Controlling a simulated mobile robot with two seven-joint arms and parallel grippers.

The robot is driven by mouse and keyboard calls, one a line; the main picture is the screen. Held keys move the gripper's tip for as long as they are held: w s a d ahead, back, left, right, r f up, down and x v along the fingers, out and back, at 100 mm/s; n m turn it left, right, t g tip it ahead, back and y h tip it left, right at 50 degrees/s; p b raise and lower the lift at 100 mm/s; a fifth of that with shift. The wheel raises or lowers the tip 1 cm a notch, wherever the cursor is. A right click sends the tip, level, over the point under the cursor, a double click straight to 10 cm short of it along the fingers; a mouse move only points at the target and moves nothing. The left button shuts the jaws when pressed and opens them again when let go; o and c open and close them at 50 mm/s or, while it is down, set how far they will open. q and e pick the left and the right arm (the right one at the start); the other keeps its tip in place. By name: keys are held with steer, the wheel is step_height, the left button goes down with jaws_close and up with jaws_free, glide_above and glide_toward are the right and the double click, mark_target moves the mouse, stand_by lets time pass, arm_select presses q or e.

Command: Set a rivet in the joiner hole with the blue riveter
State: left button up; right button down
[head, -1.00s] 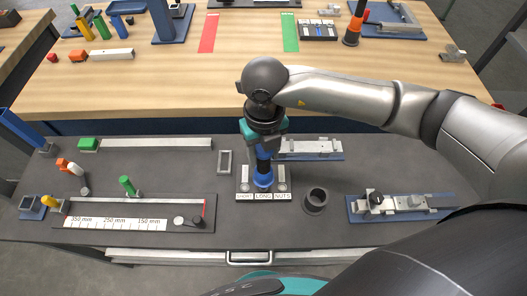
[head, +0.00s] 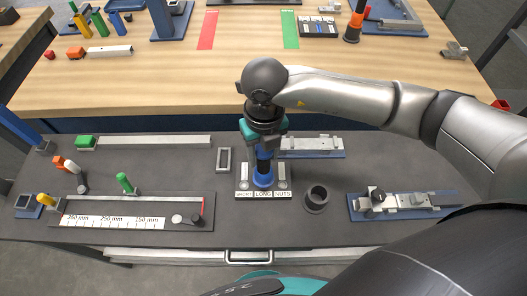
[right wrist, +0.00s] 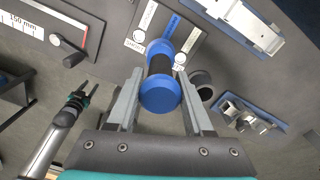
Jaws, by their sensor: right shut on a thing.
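The blue riveter (head: 263,178) stands upright in a holder (head: 243,187) labelled SHORT, LONG and NUTS, at the LONG place. My right gripper (head: 264,150) is over it from above, shut on its upper part. In the right wrist view the riveter (right wrist: 160,95), blue with a black middle, sits between the two fingers. A joiner fixture (head: 402,204) with metal parts and a clamp lies on a blue base at the right. Another metal piece (head: 312,145) lies on a blue plate behind the holder. My left gripper (right wrist: 88,92) shows small in the right wrist view, its fingers apart. The joiner hole cannot be made out.
A dark round cup (head: 317,199) stands just right of the holder. A grey rectangular frame (head: 223,160) is to its left. A ruler stop fixture (head: 135,213) and a green-ended bar (head: 150,141) lie farther left. A wooden table (head: 170,83) is behind.

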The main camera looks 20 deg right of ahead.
steer(key=shift+r+p, duration=2.85)
steer(key=shift+r, duration=0.9)
steer(key=shift+f, duration=0.1)
